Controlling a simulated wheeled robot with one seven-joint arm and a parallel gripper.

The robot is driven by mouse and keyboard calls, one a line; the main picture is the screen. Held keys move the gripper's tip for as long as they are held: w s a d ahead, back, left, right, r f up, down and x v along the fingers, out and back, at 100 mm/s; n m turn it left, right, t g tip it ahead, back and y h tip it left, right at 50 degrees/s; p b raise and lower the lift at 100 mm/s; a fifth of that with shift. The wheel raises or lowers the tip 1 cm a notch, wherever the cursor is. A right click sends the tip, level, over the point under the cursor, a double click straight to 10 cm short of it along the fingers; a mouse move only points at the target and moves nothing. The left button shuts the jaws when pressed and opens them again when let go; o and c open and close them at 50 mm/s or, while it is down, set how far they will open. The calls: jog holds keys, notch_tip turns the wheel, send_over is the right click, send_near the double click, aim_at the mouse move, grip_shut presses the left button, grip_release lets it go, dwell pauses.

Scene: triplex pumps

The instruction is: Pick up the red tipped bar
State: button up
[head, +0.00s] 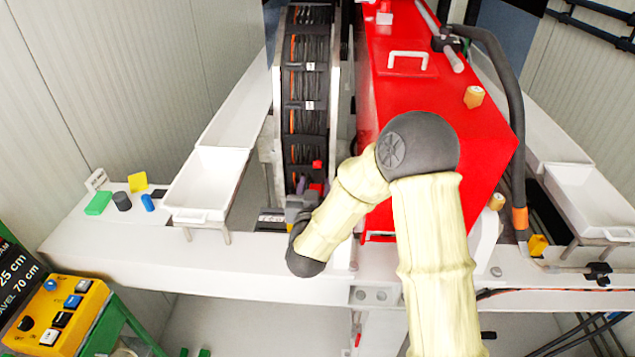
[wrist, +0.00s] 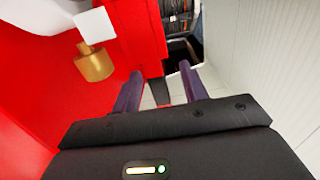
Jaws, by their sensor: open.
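My gripper (head: 303,184) shows in the head view beyond my bent forearm, in front of the cable chain. Its purple fingers also show in the wrist view (wrist: 160,70), apart, with nothing seen gripped. Small red pieces (head: 317,168) show right by the fingers in the head view; I cannot tell whether they are the tip of the red tipped bar. In the wrist view a narrow dark strip (wrist: 161,91) shows between the fingers, below a red surface. I cannot tell whether it is part of the bar. My arm hides part of this area.
A large red pump housing (head: 390,105) stands right of the cable chain (head: 306,85). White trays (head: 205,180) (head: 590,200) stand on both sides. Small coloured blocks lie at the left of the white ledge (head: 130,245). A brass knob (wrist: 95,66) is left of my fingers in the wrist view.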

aim_at(317, 183)
jog(key=w+p, duration=0.2)
jog(key=w, duration=0.1)
jog(key=shift+w+d+r, duration=0.15)
jog(key=shift+d, duration=0.25)
jog(key=shift+w, duration=0.45)
jog(key=shift+a, duration=0.1)
grip_shut()
